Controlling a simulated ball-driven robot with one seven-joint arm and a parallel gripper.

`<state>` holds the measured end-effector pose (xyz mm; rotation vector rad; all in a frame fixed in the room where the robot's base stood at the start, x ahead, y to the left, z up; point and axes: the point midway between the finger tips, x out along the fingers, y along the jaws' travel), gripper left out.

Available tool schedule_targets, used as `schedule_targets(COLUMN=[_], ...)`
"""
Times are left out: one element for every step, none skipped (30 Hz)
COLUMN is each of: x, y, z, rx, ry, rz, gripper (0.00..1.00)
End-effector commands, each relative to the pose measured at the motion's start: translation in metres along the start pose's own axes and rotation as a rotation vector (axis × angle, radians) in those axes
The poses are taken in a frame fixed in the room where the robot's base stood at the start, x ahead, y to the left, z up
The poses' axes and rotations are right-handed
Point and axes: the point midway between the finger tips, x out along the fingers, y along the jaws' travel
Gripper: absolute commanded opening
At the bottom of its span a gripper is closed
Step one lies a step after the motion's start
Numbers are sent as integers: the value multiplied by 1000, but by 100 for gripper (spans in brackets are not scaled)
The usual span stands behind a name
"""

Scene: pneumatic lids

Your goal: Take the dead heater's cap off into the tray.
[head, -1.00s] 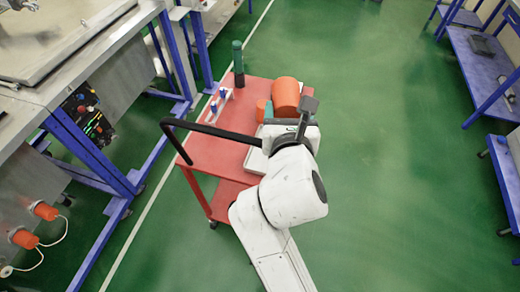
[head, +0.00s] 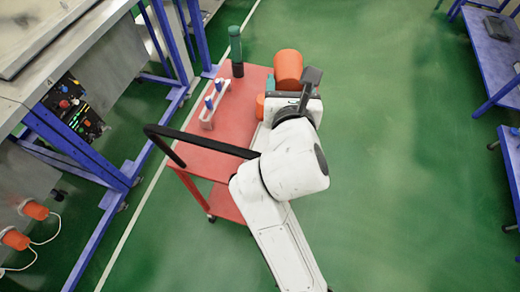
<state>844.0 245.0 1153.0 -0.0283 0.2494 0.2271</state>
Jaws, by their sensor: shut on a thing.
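My gripper (head: 294,93) is over the far right part of the red cart, seen from behind my white arm. It is shut, and a large orange cylinder (head: 288,66), which looks like a cap, sits at its front and moves with it. My wrist hides the fingertips and the grip itself. A pale tray (head: 262,131) lies on the cart beneath, mostly covered by my arm. A smaller orange piece (head: 259,106) shows left of my gripper; whether it lies in the tray I cannot tell. Two orange-capped heaters (head: 35,210) (head: 15,239) with white cables are at the lower left.
The red cart (head: 200,155) has a black handle (head: 200,140) at its near side. A dark green bottle (head: 235,45) and a small rack (head: 213,105) with blue-topped items stand on it. A blue-legged bench with a control panel (head: 75,105) is at left.

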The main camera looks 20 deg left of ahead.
Motion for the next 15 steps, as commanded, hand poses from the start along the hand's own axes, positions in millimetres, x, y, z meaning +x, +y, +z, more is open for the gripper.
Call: schedule_targets(x=[3,4,5,5,6,7,8,8,9,9,10,10,10,10,10], y=[0,0,0,0,0,0,0,0,0,0,0,0,0,0,0], z=[-11,-14,-18,-21,-24,-28,-31,-33,-36,-38,-39,-41,-41,-42,-42], rx=[0,0,0,0,-1,-1,-1,-1,-1,-1,-1,-1,-1,-1,-1], ry=[-1,-1,-1,-1,-1,-1,-1,-1,-1,-1,-1,-1,-1,-1,-1], rz=[1,1,1,1,1,1,1,0,0,0,0,0,0,0,0], gripper=[34,34,34,34,34,34,34,34,34,34,34,34,34,34,34])
